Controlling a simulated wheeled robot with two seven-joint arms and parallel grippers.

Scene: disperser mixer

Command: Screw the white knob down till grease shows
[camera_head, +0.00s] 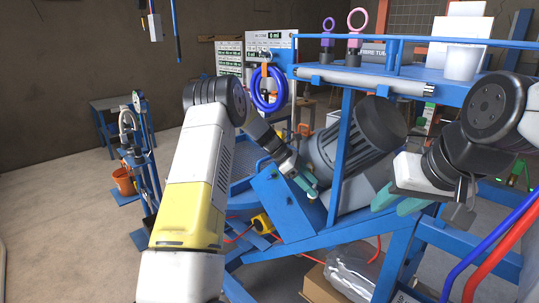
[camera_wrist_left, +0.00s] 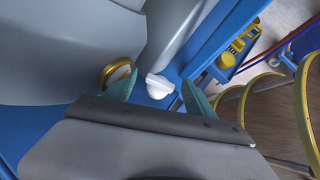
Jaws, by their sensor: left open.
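The white knob (camera_wrist_left: 158,87) shows in the left wrist view, on a blue surface beside a large grey rounded body. My left gripper (camera_wrist_left: 159,91) is open, with one green finger to each side of the knob in that view. I cannot tell whether the fingers touch it. In the head view my left gripper (camera_head: 305,184) is at the blue frame by the motor, and the knob cannot be made out there. My right gripper (camera_head: 398,203) is at the right of the head view, its green fingers apart and empty. No grease can be made out.
A brass ring fitting (camera_wrist_left: 117,74) sits close beside the left finger. A large dark motor (camera_head: 352,135) lies tilted on the blue frame (camera_head: 283,200). A blue shelf (camera_head: 410,72) with a rail spans above. Red and blue hoses (camera_head: 497,255) run at lower right.

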